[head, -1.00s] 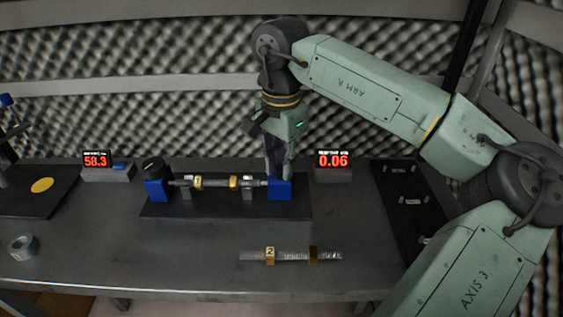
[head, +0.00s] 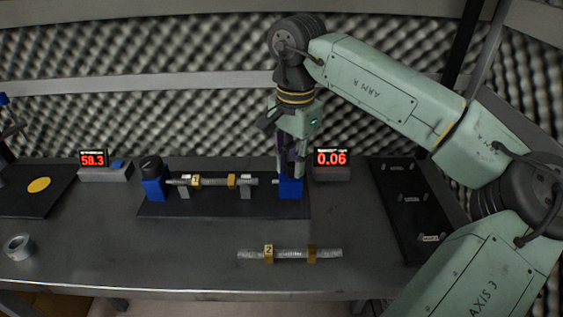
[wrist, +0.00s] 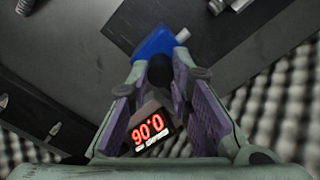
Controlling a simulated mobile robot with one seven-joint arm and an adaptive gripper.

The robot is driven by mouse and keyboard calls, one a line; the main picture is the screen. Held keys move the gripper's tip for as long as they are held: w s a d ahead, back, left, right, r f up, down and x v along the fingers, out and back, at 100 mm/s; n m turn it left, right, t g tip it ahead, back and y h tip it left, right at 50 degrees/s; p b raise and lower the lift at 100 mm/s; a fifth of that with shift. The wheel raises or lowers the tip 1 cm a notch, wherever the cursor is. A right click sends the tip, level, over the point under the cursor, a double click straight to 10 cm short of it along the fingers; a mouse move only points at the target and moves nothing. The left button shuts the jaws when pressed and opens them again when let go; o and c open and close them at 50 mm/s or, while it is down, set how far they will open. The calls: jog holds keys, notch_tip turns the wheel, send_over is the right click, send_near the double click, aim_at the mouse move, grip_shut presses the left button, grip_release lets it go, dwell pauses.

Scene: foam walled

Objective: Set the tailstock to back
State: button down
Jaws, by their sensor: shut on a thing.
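The tailstock (head: 290,188) is a blue block at the right end of the black fixture base (head: 220,208). Its short pin points left and stands apart from the shaft marked 1 (head: 214,181), which rests on grey supports. My gripper (head: 290,172) points down over the tailstock. In the wrist view the tailstock (wrist: 154,42) is just beyond my fingertips (wrist: 160,76), with a dark round knob (wrist: 160,70) between them. My gripper is shut on this knob. A blue headstock (head: 153,188) with a dark top stands at the left end.
A shaft marked 2 (head: 290,254) lies on the bench in front. A display reading 0.06 (head: 331,160) stands close behind the tailstock, right of my gripper. Another reads 58.3 (head: 93,159). A metal ring (head: 18,247) lies at left, and a dark board (head: 407,205) at right.

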jog(key=c, duration=1.5)
grip_release()
jog(key=shift+d, duration=0.25)
jog(key=shift+o, duration=0.2)
notch_tip(320, 180, up, 8)
jog(key=shift+f, duration=0.2)
